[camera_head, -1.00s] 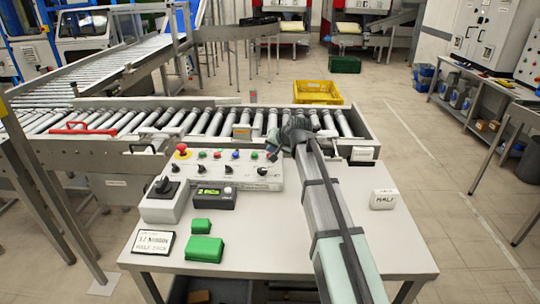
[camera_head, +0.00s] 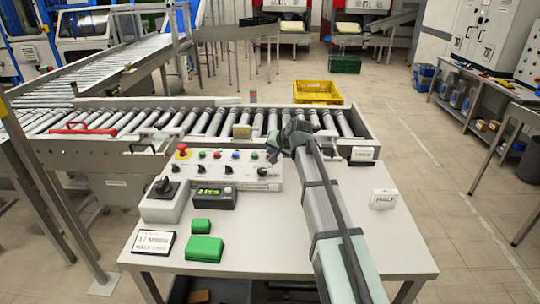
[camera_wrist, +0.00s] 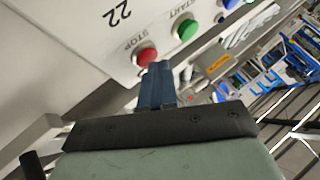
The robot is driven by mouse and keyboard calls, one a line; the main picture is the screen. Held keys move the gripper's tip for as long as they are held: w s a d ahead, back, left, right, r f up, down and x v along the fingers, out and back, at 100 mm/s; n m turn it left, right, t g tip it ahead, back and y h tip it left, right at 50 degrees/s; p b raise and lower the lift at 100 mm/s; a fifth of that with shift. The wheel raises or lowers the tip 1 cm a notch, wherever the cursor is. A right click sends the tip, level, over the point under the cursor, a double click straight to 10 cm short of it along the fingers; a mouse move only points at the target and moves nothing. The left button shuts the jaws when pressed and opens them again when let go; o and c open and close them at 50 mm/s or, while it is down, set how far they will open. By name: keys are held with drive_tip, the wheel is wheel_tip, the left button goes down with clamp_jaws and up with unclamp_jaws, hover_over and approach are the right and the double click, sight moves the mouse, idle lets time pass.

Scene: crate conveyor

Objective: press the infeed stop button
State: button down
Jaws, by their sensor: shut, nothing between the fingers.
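A control panel (camera_head: 230,183) stands on the white table and carries a row of small coloured buttons and black knobs. In the wrist view a red button labelled STOP (camera_wrist: 147,57) sits beside a green button labelled START (camera_wrist: 187,30). My gripper (camera_wrist: 157,68) is shut and empty, with its blue fingertips very close to the red STOP button. I cannot tell whether they touch it. In the head view my gripper (camera_head: 271,154) is at the right end of the button row and hides part of it. The word infeed is not readable.
A red mushroom button (camera_head: 182,150) stands at the panel's left. A white labelled block (camera_head: 383,200) lies right of my arm. A roller conveyor (camera_head: 200,122) runs behind.

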drive_tip(key=shift+r, duration=0.85)
drive_tip(key=shift+r, duration=2.5)
